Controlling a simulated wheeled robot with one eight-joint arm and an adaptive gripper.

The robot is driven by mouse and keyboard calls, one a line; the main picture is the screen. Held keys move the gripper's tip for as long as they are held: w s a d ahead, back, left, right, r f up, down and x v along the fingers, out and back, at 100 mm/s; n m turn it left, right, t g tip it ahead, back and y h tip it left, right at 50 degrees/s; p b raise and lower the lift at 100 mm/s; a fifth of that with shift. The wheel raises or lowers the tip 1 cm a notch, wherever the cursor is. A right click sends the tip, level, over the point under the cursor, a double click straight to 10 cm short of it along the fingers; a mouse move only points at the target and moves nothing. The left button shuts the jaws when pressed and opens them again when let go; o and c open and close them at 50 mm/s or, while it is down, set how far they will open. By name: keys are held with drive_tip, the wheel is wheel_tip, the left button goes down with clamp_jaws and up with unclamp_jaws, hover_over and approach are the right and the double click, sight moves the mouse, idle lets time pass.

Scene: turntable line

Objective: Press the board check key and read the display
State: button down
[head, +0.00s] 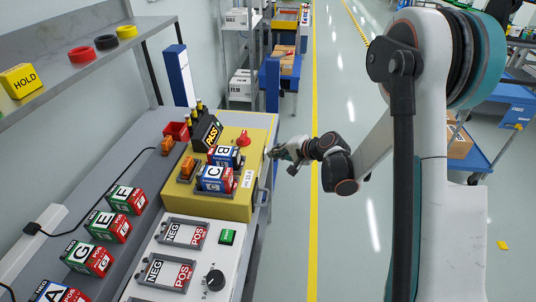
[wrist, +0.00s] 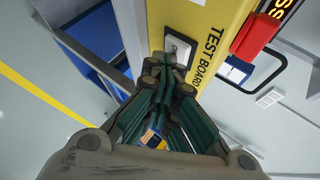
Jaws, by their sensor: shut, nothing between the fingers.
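The yellow test board (head: 235,208) sits on the bench. The wrist view shows its "TEST BOARD" side (wrist: 208,50) with a pale framed key (wrist: 180,45). My gripper (head: 274,153) is at the board's right side in the head view. In the wrist view my gripper (wrist: 166,68) is shut and empty, its tips over the lower part of the key. I cannot tell whether they touch it. The black display (head: 208,133) at the board's back reads "PASS" in yellow. Blocks B (head: 224,156) and C (head: 214,178) stand on the board.
A red mushroom button (head: 244,139) is on the board's back right. Blocks G (head: 84,257), E (head: 108,226) and F (head: 125,199) lie on the bench at left. A white panel with a green key (head: 228,237) is in front.

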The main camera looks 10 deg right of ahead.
drive_tip(key=shift+d, duration=0.1)
drive_tip(key=shift+s+d, duration=0.25)
drive_tip(key=shift+d, duration=0.45)
drive_tip(key=shift+s+d, duration=0.25)
drive_tip(key=shift+d, duration=0.55)
drive_tip(key=shift+s+d, duration=0.3)
drive_tip(key=shift+d, duration=0.5)
drive_tip(key=shift+s+d, duration=0.25)
drive_tip(key=shift+d, duration=0.55)
